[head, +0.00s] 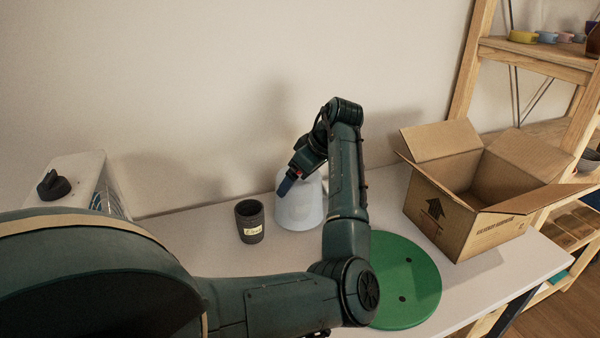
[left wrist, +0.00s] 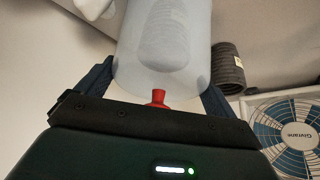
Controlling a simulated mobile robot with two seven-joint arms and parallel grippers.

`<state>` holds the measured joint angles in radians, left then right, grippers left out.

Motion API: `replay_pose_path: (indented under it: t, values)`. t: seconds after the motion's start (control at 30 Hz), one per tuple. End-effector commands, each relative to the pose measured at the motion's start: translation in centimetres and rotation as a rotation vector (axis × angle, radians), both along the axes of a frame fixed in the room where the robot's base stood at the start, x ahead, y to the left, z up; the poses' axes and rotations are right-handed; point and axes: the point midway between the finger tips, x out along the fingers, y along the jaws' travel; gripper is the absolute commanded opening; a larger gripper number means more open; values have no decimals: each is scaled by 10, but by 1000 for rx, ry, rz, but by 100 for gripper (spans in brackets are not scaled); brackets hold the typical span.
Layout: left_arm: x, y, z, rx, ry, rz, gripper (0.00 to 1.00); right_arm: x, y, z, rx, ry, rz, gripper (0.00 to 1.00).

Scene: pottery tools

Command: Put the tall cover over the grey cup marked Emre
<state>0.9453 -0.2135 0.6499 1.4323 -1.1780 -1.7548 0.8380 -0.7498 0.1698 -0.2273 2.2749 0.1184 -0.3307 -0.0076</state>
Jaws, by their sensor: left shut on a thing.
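The tall cover (head: 300,208) is pale, bluish and see-through, and stands upright at or just above the table. My left gripper (head: 290,184) is shut on it; in the left wrist view its fingers clasp both sides of the cover (left wrist: 150,72). A ribbed grey shape shows through the cover's wall; I cannot tell whether it is inside or behind. A dark grey ribbed cup (head: 250,222) with a pale label stands just left of the cover, apart from it. The label's writing is too small to read surely. This cup also shows in the left wrist view (left wrist: 228,72).
A green round board (head: 408,275) lies right of the cover, partly behind my left arm. An open cardboard box (head: 470,220) stands at the right, before a wooden shelf (head: 540,58). A white fan unit (head: 85,182) with a dark knob stands at the left.

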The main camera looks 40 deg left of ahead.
Motion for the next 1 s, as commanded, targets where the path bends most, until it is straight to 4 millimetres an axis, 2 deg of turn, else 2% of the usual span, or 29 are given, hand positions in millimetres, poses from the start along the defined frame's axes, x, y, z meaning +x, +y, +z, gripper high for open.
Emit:
replay_pose_path:
  t: [0.27,0.3,0.37,0.67,0.83,1.0]
  values:
    - [0,0,-1,0,0,0,70,-1,0,2,0,-3,1,36]
    - [0,0,-1,0,0,0,95,-1,0,2,0,-2,1,36]
    - [0,0,-1,0,0,0,100,-1,0,2,1,-2,1,36]
    - [0,-2,3,0,-1,0,100,-2,2,-1,1,6,4,36]
    - [2,-14,24,-1,-3,-1,100,-3,2,-3,1,18,6,36]
    - [5,-33,58,0,-4,-2,100,-4,4,-4,1,32,10,36]
